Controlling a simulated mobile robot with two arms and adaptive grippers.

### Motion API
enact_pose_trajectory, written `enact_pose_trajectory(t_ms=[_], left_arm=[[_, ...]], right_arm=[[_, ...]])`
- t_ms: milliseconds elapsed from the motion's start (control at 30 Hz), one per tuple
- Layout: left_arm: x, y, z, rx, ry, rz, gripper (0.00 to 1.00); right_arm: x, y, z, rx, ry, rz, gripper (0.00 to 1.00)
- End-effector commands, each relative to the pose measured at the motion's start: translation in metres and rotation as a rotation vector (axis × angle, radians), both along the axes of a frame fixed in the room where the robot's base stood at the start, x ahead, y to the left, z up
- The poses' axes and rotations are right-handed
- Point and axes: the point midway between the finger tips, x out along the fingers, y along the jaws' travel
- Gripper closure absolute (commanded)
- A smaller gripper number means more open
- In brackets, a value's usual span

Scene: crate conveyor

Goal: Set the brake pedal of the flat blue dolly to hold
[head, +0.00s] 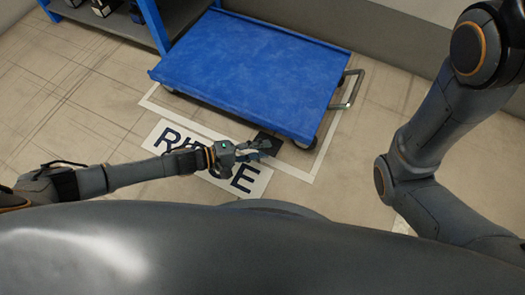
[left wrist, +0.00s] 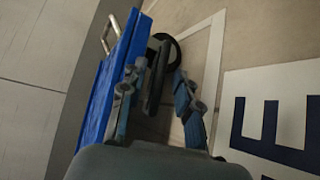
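The flat blue dolly (head: 250,70) stands on the tiled floor, with a metal handle (head: 347,89) at its right end. A dark pedal (head: 267,138) sticks out at its near edge, close to the right corner. My left gripper (head: 268,147) is at this pedal and partly covers it. In the left wrist view, the fingers (left wrist: 157,88) are apart. The dark pedal (left wrist: 155,76) shows between them, beside a black wheel (left wrist: 172,48). I cannot tell whether a finger touches it, nor clearly how it is tilted. My right gripper is not in view.
A blue shelf rack (head: 152,22) with dark items stands behind the dolly at the upper left. A white floor sign (head: 250,181) with dark letters lies under my left forearm. A white painted line (head: 325,150) borders the dolly. Open floor (head: 60,110) lies at the left.

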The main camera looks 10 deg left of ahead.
Motion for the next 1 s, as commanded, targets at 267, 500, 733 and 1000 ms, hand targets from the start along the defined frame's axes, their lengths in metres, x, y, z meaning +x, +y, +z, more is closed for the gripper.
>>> enact_pose_trajectory(t_ms=[267,500,733,1000], left_arm=[[0.004,-0.008,-0.001,0.000,0.000,0.000,0.68],[0.004,-0.008,-0.001,0.000,0.000,0.000,0.88],[0.004,-0.008,-0.001,0.000,0.000,0.000,1.00],[0.002,-0.008,-0.010,-0.018,-0.046,-0.001,1.00]], right_arm=[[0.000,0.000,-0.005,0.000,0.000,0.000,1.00],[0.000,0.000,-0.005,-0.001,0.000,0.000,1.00],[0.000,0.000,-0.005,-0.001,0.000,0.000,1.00],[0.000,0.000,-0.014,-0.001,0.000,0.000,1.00]])
